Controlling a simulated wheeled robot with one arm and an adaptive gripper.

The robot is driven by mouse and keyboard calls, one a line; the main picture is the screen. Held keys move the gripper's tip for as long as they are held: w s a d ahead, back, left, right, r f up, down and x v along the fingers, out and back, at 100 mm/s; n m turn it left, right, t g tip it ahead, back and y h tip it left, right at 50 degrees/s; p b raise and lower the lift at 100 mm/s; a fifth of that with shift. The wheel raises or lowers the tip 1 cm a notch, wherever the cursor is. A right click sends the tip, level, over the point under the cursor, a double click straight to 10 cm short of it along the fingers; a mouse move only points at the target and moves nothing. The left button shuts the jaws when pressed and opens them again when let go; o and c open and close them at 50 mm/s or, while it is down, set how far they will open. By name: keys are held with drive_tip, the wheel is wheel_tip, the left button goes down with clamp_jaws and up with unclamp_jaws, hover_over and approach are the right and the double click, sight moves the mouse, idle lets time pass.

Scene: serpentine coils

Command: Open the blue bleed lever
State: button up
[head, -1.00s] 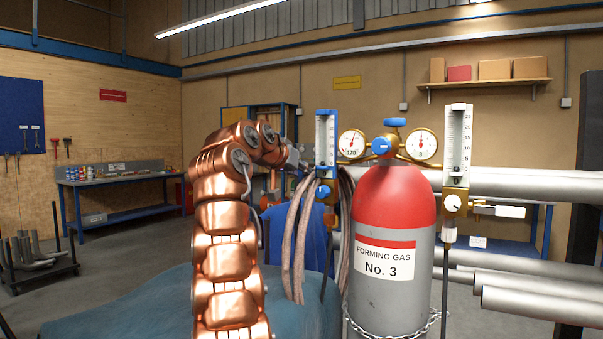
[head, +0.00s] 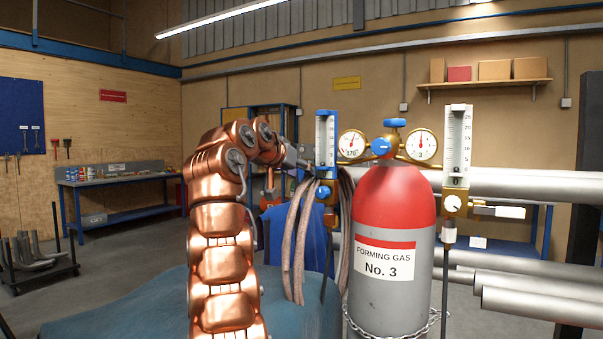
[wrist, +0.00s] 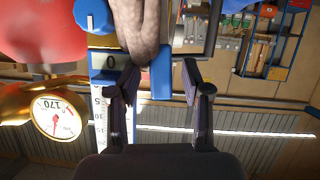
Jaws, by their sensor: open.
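A blue flowmeter (head: 326,140) with a white scale stands left of the red-topped gas cylinder (head: 392,205). Its blue knob (head: 323,192) also shows in the wrist view (wrist: 93,15), where the picture is upside down. My gripper (wrist: 159,84) is open, its dark fingers apart in front of the flowmeter's lower part. A blue piece (wrist: 161,72) beside the scale shows between the fingers; I cannot tell whether it is the blue bleed lever or part of the body. In the head view my gripper (head: 304,163) is small, just left of the flowmeter. Contact cannot be told.
Braided hoses (head: 301,235) hang below the flowmeter, and one (wrist: 140,28) passes close to the fingers. Gauges (head: 352,143) sit to its right. A second flowmeter (head: 457,150) with a white-handled lever (head: 509,212) stands further right. Silver pipes (head: 530,184) run behind.

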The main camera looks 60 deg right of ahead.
drive_tip(key=v, duration=0.7)
idle(0.3)
drive_tip(key=shift+w, duration=0.1)
